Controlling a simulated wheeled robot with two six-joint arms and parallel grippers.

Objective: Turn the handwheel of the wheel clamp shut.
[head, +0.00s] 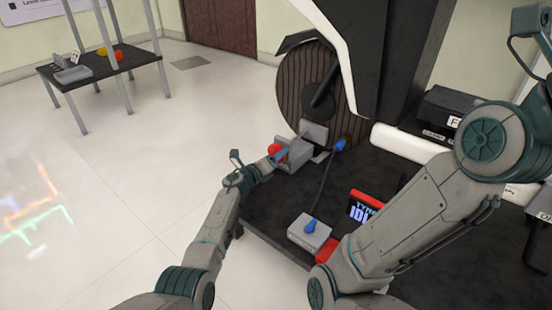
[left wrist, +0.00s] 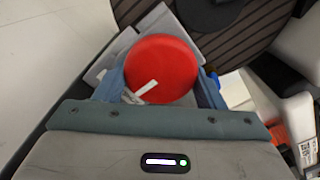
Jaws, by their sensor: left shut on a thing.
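The red handwheel (left wrist: 163,68) fills the middle of the left wrist view, between the blue fingers of my left gripper (left wrist: 165,85). A white mark lies across its lower left edge. In the head view the handwheel (head: 274,149) is small and partly hidden by my left gripper (head: 279,157). My left gripper is shut on the handwheel. The grey wheel clamp (head: 300,152) sits behind it, at the foot of the round, ribbed dark wheel (head: 322,88). My right arm shows at the right of the head view, but its gripper is out of view.
The black bench top (head: 270,217) carries a grey box with a blue knob (head: 310,232), a cable and a red-framed display (head: 362,207). A white roller (head: 408,143) lies at right. A small table (head: 100,65) stands far left. Floor at left is clear.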

